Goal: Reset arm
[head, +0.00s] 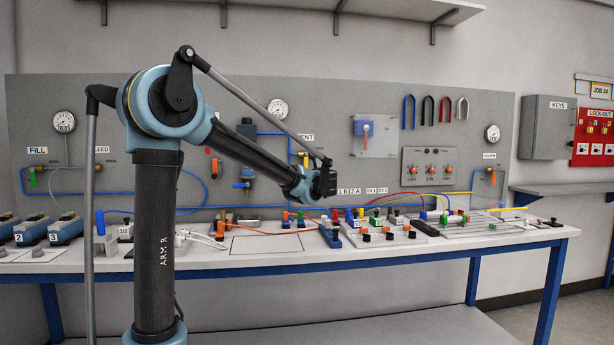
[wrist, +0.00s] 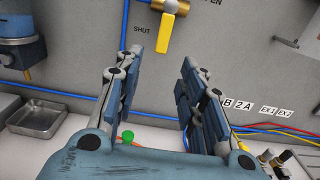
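My arm (head: 155,225) stands upright in the left half of the head view, bends at a blue elbow (head: 165,100) and slopes down to the right. My gripper (head: 326,188) is at its end, above the bench and in front of the grey panel. In the wrist view my gripper (wrist: 160,75) has its two blue-padded fingers wide apart, with nothing between them. A yellow valve handle (wrist: 172,35) marked SHUT shows on the panel beyond the fingertips; it does not appear held.
The white bench (head: 270,262) carries blue boxes at left and several coloured fittings and hoses at centre and right. A metal tray (wrist: 38,117) lies below left in the wrist view. The panel (head: 330,120) holds gauges, valves and hooks. Key (head: 545,125) and lock-out (head: 593,140) cabinets hang at right.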

